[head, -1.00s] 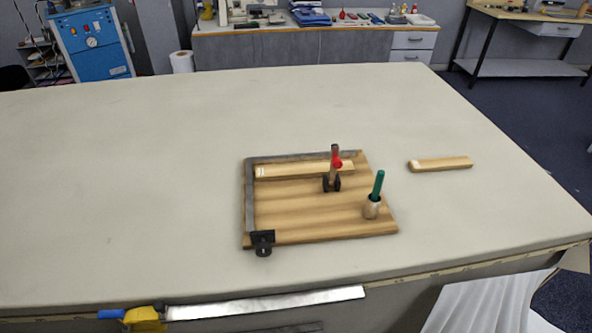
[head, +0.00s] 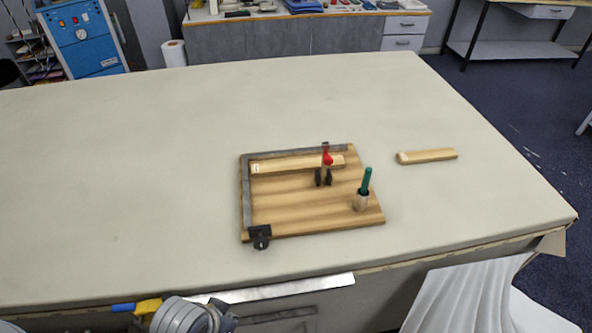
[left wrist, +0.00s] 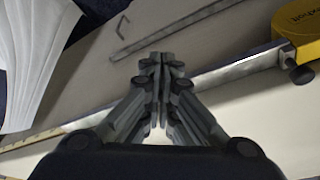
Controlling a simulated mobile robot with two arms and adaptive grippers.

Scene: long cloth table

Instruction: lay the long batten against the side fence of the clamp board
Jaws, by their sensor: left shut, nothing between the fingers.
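The clamp board (head: 300,215) lies on the cloth table, with a grey side fence (head: 246,195) on its left and a grey fence (head: 300,152) along its far edge. One wooden batten (head: 285,165) lies on the board along the far fence, its right end by the red-tipped clamp (head: 326,160). Another batten (head: 428,156) lies on the table right of the board and looks shorter. My left gripper (head: 222,312) is low at the table's front edge, away from both battens. Its fingers are closed and empty in the left wrist view (left wrist: 161,62). My right gripper is not seen.
A green-handled tool (head: 366,182) stands in a holder on the board's right side. A black fitting (head: 260,236) sits at its near left corner. A metal strip (head: 290,288) and yellow tool (head: 148,306) lie near the front edge. The table left of the board is clear.

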